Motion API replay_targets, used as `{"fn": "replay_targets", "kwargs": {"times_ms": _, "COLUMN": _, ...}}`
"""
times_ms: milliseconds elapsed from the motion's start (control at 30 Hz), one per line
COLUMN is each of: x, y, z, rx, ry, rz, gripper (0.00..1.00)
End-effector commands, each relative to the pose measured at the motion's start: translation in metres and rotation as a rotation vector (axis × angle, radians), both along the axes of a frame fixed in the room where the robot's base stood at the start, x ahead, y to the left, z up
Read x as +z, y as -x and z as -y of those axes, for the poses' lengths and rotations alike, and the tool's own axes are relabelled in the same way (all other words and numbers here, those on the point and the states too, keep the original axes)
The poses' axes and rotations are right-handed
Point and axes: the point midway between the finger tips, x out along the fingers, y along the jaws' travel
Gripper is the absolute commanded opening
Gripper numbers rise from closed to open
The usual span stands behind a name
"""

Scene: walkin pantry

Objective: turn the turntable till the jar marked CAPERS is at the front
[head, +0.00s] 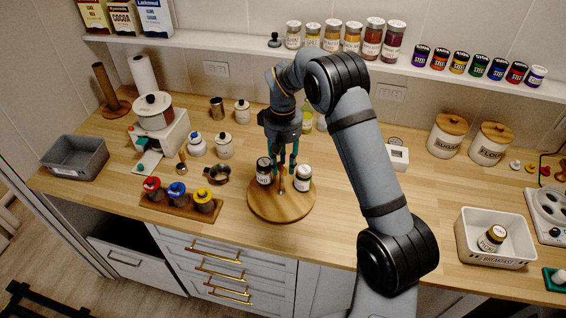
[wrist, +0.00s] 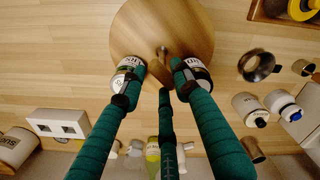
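The round wooden turntable (head: 281,211) sits near the counter's front edge, with a short post at its middle; its bare surface fills the top of the wrist view (wrist: 165,25). Two jars stand on it. The left jar (head: 264,171) is dark with a pale label; the right jar (head: 303,179) has a pale lid. They also show in the wrist view, swapped, as one jar (wrist: 192,68) and the other (wrist: 130,72). I cannot read either label. My gripper (head: 283,168) points down over the turntable's back part, its green fingers spread, tips close to the jars; contact is unclear.
A rack with red, blue and yellow-lidded jars (head: 180,205) stands left of the turntable, a metal cup (head: 217,174) behind it. A white BREAKFAST bin (head: 492,258) holding a jar is far right.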

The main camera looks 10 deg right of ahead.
Motion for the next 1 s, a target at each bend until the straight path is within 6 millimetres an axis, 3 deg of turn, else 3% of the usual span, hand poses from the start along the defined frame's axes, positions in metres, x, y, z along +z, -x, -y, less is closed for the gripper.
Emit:
{"fn": "replay_targets", "kwargs": {"times_ms": 500, "x": 0.0003, "y": 0.0, "z": -0.0002, "rx": 0.0, "ry": 0.0, "rz": 0.0, "gripper": 0.0}}
{"fn": "replay_targets", "kwargs": {"times_ms": 1000, "x": 0.0004, "y": -0.0002, "z": -0.0002, "rx": 0.0, "ry": 0.0, "rz": 0.0, "gripper": 0.0}}
